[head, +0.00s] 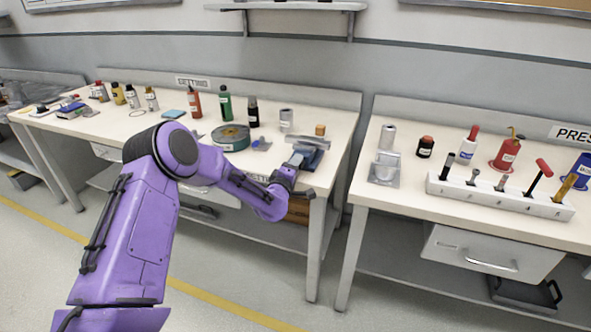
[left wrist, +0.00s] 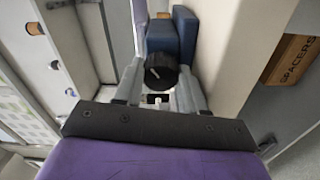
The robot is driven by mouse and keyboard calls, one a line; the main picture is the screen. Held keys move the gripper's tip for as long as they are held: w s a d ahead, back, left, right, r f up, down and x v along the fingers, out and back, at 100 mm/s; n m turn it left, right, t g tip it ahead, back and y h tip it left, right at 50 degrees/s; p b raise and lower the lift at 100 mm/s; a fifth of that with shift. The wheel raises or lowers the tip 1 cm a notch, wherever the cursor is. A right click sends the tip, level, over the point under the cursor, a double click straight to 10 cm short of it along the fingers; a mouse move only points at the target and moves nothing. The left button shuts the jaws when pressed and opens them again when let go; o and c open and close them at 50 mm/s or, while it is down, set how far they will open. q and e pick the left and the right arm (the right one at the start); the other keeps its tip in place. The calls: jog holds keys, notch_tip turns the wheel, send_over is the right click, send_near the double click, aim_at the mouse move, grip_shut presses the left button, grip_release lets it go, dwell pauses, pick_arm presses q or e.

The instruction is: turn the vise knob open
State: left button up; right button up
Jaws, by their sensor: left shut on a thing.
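In the left wrist view the vise body (left wrist: 172,38) lies ahead of the fingers. Its black knob (left wrist: 161,71), with a pale mark on its face, sits between the two grey fingers of my left gripper (left wrist: 160,88). The gripper is shut on the knob. In the head view my left gripper (head: 292,172) reaches the vise's front, and it hides the knob there. My right gripper is in neither view.
The left bench top (head: 160,124) holds several bottles, a round green-grey tin (head: 231,137) and a grey cylinder (head: 286,118) near the vise. A gap separates it from the right bench (head: 400,205), which has a tool rack (head: 500,197). A "SPACERS" box (left wrist: 290,60) sits below.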

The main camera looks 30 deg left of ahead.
pick_arm(q)
jog(key=shift+n, duration=0.7)
jog(key=o, duration=1.1)
jog(key=shift+s, duration=0.1)
jog(key=shift+f, duration=0.1)
